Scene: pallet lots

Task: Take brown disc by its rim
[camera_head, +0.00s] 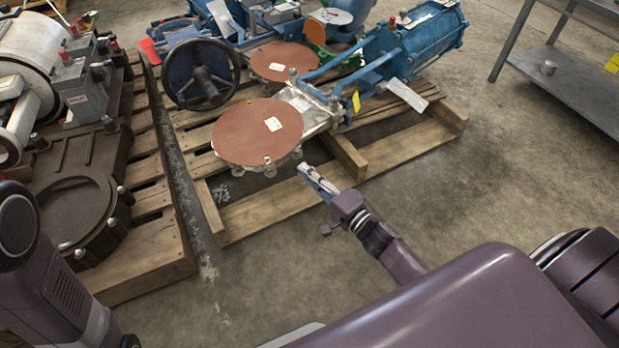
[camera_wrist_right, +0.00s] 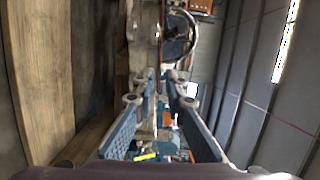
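The large brown disc (camera_head: 240,140) lies flat on the round flange at the near end of a valve, in the middle of the head view. A small white label is on its top. My right gripper (camera_head: 309,173) is to the right of and nearer than the disc, apart from its rim. In the right wrist view my right gripper (camera_wrist_right: 164,82) shows two fingers with a gap between them, and it is open and empty. I cannot pick out the disc for certain in that view. My left arm shows at the lower left, but its gripper is out of view.
The valve lies on a wooden pallet (camera_head: 258,213). A second brown disc (camera_head: 290,58) sits behind, near a dark blue handwheel (camera_head: 203,75). A left pallet (camera_head: 143,263) carries dark castings. A metal shelf (camera_head: 575,92) stands right. Bare floor is clear between.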

